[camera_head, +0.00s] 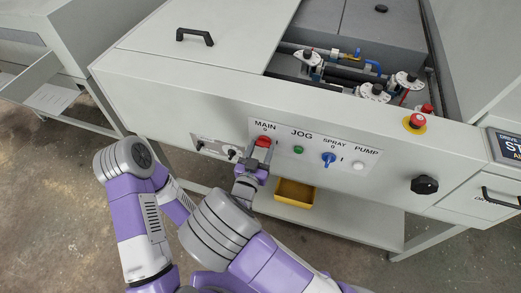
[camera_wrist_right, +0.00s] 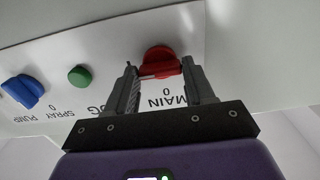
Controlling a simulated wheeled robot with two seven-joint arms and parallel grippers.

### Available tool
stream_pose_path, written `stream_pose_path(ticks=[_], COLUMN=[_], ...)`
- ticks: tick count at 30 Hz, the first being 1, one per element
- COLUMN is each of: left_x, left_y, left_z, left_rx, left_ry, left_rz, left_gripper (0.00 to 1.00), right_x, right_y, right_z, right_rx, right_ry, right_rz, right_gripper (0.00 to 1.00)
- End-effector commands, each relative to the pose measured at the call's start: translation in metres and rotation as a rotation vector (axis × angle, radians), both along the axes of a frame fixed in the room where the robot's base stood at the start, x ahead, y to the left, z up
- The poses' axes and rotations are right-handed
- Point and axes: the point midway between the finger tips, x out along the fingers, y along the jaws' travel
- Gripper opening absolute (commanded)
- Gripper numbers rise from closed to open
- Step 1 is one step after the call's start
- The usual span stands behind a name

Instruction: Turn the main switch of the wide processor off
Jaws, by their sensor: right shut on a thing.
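The red main switch (camera_head: 263,141) sits on the front panel of the wide processor (camera_head: 190,100), under the MAIN label and a 0 mark. My right gripper (camera_head: 259,157) reaches up to it from below and is shut on its knob. In the right wrist view the red knob (camera_wrist_right: 160,62) lies between the two fingertips of the right gripper (camera_wrist_right: 160,82). The fingers partly cover the knob, so its exact angle is hard to read. My left gripper is not in view.
Right of the switch are a green jog button (camera_head: 298,150), a blue spray switch (camera_head: 328,159) and a white pump button (camera_head: 359,166). A red emergency button (camera_head: 415,121) and a black knob (camera_head: 424,185) are further right. A yellow bin (camera_head: 294,194) stands on the lower shelf.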

Motion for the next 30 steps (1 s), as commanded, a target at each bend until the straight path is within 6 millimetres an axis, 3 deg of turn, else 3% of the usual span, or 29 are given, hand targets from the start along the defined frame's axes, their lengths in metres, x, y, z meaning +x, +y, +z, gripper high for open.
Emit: stream_pose_path(ticks=[11,30], left_x=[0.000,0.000], left_y=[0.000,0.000], left_z=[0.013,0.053], left_rx=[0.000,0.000], left_ry=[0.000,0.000], left_rz=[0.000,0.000], left_gripper=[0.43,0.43], right_x=[0.000,0.000], right_y=[0.000,0.000], right_z=[0.002,0.002], right_rx=[-0.131,-0.690], right_ry=[0.044,0.224], right_rz=[0.000,0.000], right_gripper=[0.23,0.23])
